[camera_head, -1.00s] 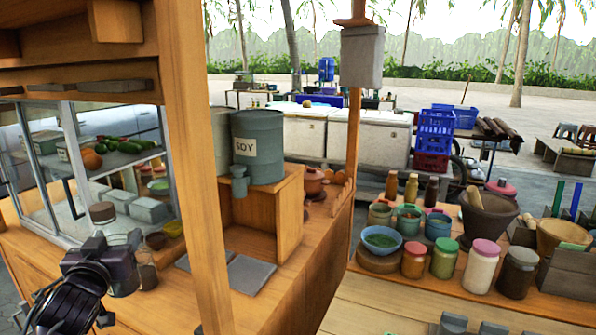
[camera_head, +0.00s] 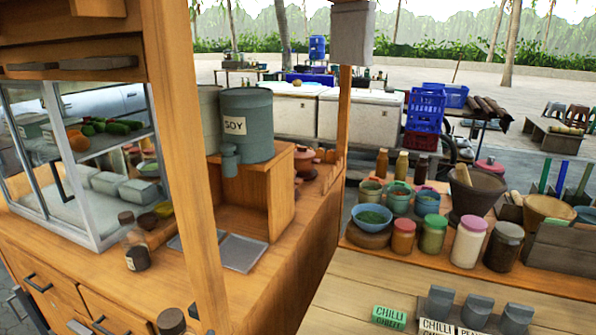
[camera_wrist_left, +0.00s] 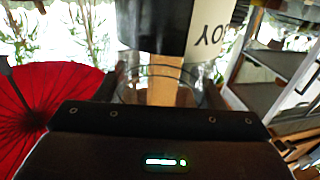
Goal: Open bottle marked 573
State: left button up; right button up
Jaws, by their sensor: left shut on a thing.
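A clear glass bottle (camera_wrist_left: 152,28) with dark contents is in my left gripper (camera_wrist_left: 162,88), shown upside down in the left wrist view. The dark fingers are shut on its clear part. In the head view, a similar bottle (camera_head: 136,250) with a brown cap stands on the wooden counter by the glass case. Another brown cap (camera_head: 172,318) shows at the bottom edge, its body cut off; I cannot tell if it belongs to the held bottle. I cannot read 573 on any bottle. The left gripper is hardly visible in the head view. My right gripper is not in view.
A wooden post (camera_head: 180,150) rises beside the bottles. A SOY drum (camera_head: 247,125) stands on a wooden box behind it. The glass case (camera_head: 70,165) is at left. Jars and bowls fill the right-hand counter (camera_head: 440,275).

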pick_arm(q)
jog(key=shift+w+d+r+n+y, duration=0.15)
jog(key=shift+d+r+n+y, duration=0.15)
jog(key=shift+n+y, duration=0.4)
jog(key=shift+w+d+r+n+y, duration=0.15)
jog(key=shift+d+r+n+y, duration=0.2)
jog(key=shift+y, duration=0.65)
jog(key=shift+a, duration=0.1)
